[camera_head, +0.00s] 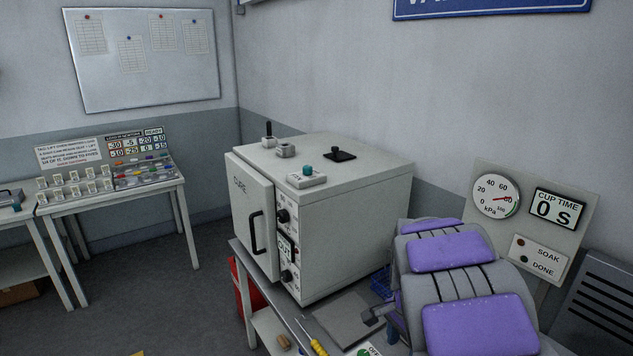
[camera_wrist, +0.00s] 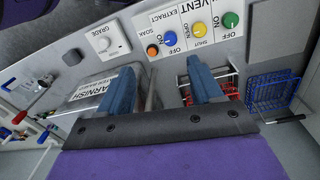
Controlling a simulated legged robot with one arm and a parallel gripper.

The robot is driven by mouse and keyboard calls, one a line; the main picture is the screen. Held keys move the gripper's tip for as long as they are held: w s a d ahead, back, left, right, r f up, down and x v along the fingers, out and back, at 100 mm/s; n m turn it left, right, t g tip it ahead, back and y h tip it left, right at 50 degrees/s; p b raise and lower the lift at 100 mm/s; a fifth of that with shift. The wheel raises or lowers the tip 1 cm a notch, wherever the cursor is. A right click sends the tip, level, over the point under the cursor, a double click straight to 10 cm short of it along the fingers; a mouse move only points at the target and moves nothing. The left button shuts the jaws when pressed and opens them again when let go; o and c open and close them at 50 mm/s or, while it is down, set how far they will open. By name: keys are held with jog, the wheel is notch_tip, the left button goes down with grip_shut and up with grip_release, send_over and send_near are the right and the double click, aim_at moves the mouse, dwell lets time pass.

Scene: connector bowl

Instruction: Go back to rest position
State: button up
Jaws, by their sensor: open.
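My gripper (camera_wrist: 160,68) shows in the wrist view as two blue fingers held well apart, with nothing between them. Past the fingers is a grey panel (camera_wrist: 135,33) with a grade dial and several coloured knobs. In the head view my arm, grey with purple pads, fills the lower right, in front of the gauge board (camera_head: 572,222). The gripper's fingers are mostly hidden there behind my arm.
A grey oven-like cabinet (camera_head: 335,215) with a shut door stands on a bench left of my arm. A yellow screwdriver (camera_head: 318,346) lies on the bench. In the wrist view a blue wire basket (camera_wrist: 272,90) and a red wire basket (camera_wrist: 212,88) are near.

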jog(key=s+a+r+n, duration=0.2)
jog(key=s+n, duration=0.4)
jog(key=s, duration=1)
jog(key=s+a+r+n+g+b, duration=0.1)
jog(key=s+a+n, duration=0.2)
jog(key=s+n, duration=0.4)
jog(key=s, duration=0.9)
jog(key=shift+r+b, duration=0.3)
jog(key=shift+r, duration=0.05)
